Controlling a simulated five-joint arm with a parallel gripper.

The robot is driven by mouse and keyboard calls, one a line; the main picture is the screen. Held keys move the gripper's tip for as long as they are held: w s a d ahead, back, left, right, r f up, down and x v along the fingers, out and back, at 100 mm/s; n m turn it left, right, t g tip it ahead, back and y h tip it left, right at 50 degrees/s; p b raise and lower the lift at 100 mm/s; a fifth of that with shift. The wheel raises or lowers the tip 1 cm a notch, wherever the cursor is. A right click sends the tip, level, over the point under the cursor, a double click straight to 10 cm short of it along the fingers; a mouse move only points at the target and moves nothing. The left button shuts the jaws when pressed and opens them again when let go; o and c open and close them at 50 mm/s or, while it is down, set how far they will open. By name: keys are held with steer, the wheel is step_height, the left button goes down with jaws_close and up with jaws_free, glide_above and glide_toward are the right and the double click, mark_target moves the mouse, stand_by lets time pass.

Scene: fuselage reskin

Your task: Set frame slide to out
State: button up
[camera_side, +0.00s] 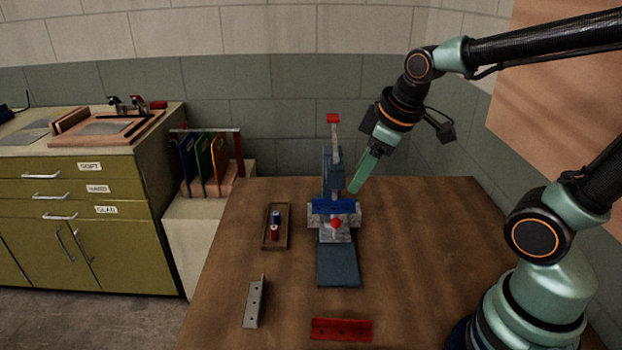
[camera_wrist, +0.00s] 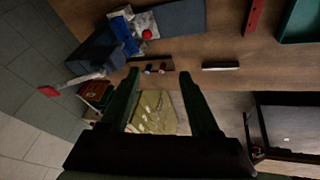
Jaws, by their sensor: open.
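The frame slide looks like the pale grey carriage (camera_side: 341,234) with a red knob (camera_side: 336,223) on its front. It sits at the back end of a flat blue-grey rail (camera_side: 338,268), close to the upright. A blue block (camera_side: 335,206) lies across its top. In the wrist view the carriage (camera_wrist: 141,21) and red knob (camera_wrist: 147,34) show at the upper left.
A lever with a red handle (camera_side: 333,118) rises above the upright. A wooden tray (camera_side: 264,240) with small spools is to the left. A grey angle bracket (camera_side: 255,302) and a red one (camera_side: 342,329) lie in front. The table (camera_side: 430,250) is clear at right.

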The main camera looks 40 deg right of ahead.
mark_target(337, 220)
steer(key=w+d+f+n, duration=0.1)
steer(key=w+f+n, duration=0.2)
steer(key=f, duration=0.3)
steer(key=w+d+f+n, duration=0.1)
steer(key=w+f+n, duration=0.1)
steer(key=f, duration=0.5)
steer(key=w+d+f+n+g, duration=0.1)
steer(key=w+d+f+n, duration=0.1)
steer(key=f, duration=0.4)
steer(key=shift+w+d+f+n, duration=0.1)
steer(key=shift+w+f+n, duration=0.05)
steer(key=shift+w+n, duration=0.9)
steer(key=shift+s, duration=0.2)
jaws_close()
